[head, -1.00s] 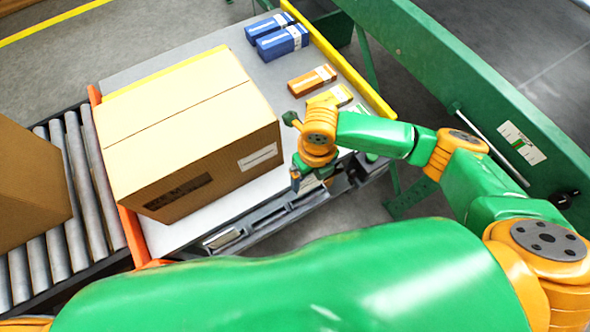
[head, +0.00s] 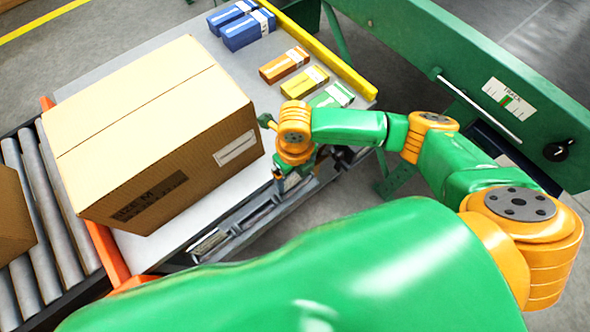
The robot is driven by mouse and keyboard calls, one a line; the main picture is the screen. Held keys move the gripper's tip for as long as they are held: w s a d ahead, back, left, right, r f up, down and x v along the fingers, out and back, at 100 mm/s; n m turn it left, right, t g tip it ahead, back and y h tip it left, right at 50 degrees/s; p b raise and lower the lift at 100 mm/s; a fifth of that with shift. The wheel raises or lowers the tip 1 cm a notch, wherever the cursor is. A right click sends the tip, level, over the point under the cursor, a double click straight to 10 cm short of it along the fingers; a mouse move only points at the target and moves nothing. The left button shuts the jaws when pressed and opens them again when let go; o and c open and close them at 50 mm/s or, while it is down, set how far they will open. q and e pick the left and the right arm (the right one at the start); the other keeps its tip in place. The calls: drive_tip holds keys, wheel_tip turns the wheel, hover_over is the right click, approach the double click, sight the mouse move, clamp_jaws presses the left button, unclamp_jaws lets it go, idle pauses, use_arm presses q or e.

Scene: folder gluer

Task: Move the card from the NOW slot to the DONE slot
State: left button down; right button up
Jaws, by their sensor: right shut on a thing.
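My right gripper (head: 280,184) points down at the slotted rail (head: 235,226) along the table's front edge, just right of the big carton. It is shut on the card, which is mostly hidden by the gripper and wrist. A pale slot (head: 208,243) shows at the rail's left end. The slot labels are too small to read, so I cannot tell NOW from DONE. My left gripper is out of view.
A large carton (head: 155,140) fills the table's left side. Blue, orange (head: 284,66), yellow and green small boxes stand behind the gripper. A yellow rail (head: 325,50) edges the table; a green machine beam (head: 450,60) runs at right. Rollers (head: 45,215) lie left.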

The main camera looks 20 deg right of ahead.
drive_tip(key=o, duration=0.9)
drive_tip(key=shift+r, duration=0.1)
wheel_tip(320, 180, up, 7)
drive_tip(key=shift+f+p, duration=0.1)
drive_tip(key=shift+p, duration=0.6)
